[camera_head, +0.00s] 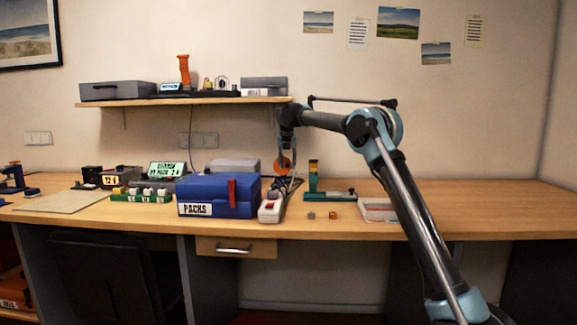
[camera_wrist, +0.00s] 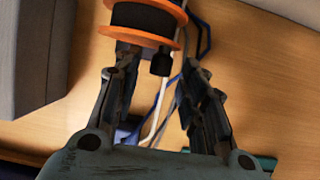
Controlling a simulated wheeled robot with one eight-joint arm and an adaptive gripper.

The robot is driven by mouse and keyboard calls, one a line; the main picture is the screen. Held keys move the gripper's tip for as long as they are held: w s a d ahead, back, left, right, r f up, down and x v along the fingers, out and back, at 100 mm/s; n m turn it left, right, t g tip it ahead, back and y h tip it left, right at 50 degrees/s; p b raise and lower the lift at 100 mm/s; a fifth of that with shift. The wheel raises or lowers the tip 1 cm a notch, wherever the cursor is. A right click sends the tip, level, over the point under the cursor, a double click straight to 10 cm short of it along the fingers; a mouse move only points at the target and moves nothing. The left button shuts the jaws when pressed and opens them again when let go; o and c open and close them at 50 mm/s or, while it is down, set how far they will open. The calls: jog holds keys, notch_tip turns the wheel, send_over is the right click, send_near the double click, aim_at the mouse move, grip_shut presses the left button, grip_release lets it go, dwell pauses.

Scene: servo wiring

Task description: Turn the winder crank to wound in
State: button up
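The winder is an orange-flanged reel (camera_wrist: 143,35) with a dark drum, at the top of the wrist view. In the head view its orange disc (camera_head: 282,165) shows behind the blue box, below my wrist. A black crank knob (camera_wrist: 162,62) sticks out from the reel toward my gripper. My gripper (camera_wrist: 158,67) is open, with one finger on each side of the knob. The left fingertip is close to the orange flange; I cannot tell whether it touches. A gap shows between the right finger and the knob. The winder's base is mostly hidden.
A blue PACKS box (camera_head: 205,197) stands left of the winder. A white power strip (camera_head: 270,208) lies in front, with cables (camera_wrist: 152,118) running below my fingers. A green stand (camera_head: 313,180) is to the right. The wall shelf (camera_head: 185,101) is above left. The desk's right side is clear.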

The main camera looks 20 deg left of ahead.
grip_shut()
jog(key=shift+d, duration=0.1)
jog(key=shift+w+d+f+g+y, duration=0.1)
jog(key=shift+d+f+g+y, duration=0.1)
jog(key=shift+y, duration=0.35)
jog(key=shift+d+f+g+y, duration=0.1)
jog(key=shift+d+y, duration=0.1)
jog(key=shift+y, duration=0.35)
jog(key=y, duration=0.2)
jog(key=f+m+y, duration=0.1)
jog(key=y, duration=0.1)
jog(key=d+f+y, duration=0.1)
jog(key=shift+w+f+m+g+y, duration=0.15)
jog(key=shift+m+g+y, duration=0.25)
jog(key=shift+a+f+m+y, duration=0.1)
jog(key=shift+f+m+y, duration=0.2)
jog(key=shift+y, duration=0.6)
jog(key=shift+f+m+y, duration=0.1)
jog(key=shift+f+y, duration=0.3)
jog(key=shift+y, duration=0.5)
jog(key=shift+f, duration=0.1)
